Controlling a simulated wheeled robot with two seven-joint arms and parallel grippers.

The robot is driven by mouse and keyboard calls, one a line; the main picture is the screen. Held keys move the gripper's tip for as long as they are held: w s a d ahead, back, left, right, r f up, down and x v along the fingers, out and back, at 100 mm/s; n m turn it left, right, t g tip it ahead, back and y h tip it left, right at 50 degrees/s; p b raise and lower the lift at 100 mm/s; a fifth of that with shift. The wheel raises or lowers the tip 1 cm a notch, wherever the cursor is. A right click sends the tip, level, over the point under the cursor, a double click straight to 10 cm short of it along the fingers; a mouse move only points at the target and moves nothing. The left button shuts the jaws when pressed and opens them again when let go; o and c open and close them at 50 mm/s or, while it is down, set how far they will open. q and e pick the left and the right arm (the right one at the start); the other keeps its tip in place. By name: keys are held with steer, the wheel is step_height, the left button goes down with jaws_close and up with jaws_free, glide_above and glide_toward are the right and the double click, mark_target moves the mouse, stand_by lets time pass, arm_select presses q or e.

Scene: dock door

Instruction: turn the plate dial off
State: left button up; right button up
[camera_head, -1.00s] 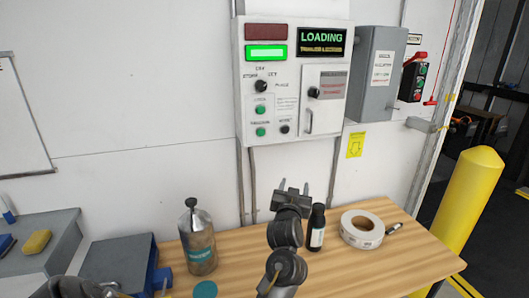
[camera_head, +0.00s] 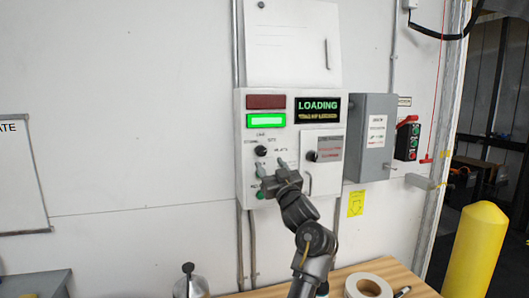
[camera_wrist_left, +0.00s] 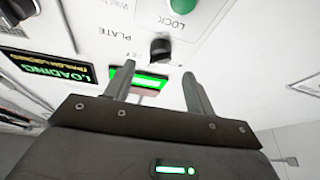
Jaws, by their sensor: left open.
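The plate dial is a small black knob (camera_head: 261,151) on the white control panel (camera_head: 285,100), below the lit green lamp, with small labels around it. In the left wrist view the dial (camera_wrist_left: 160,48) shows beside the word PLATE, just beyond the gap between the fingers. Which label it points to is too small to tell. My left gripper (camera_head: 271,167) is open and empty, in front of the panel just below the dial. Its fingers (camera_wrist_left: 158,73) straddle the line toward the dial, apart from it. My gripper hides part of the lower buttons. My right gripper is not in view.
A green LOCK button (camera_wrist_left: 183,24) sits close to the dial. A small door with another black knob (camera_head: 312,156) is to the right. A grey box (camera_head: 372,130) stands beside the panel. A bottle (camera_head: 190,285) and tape roll (camera_head: 368,287) are on the bench below.

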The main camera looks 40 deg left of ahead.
mark_target(263, 153)
arm_select(q)
steer(key=p+x, duration=0.2)
steer(key=x, duration=0.4)
steer(key=shift+c, duration=0.2)
steer(key=c, duration=0.9)
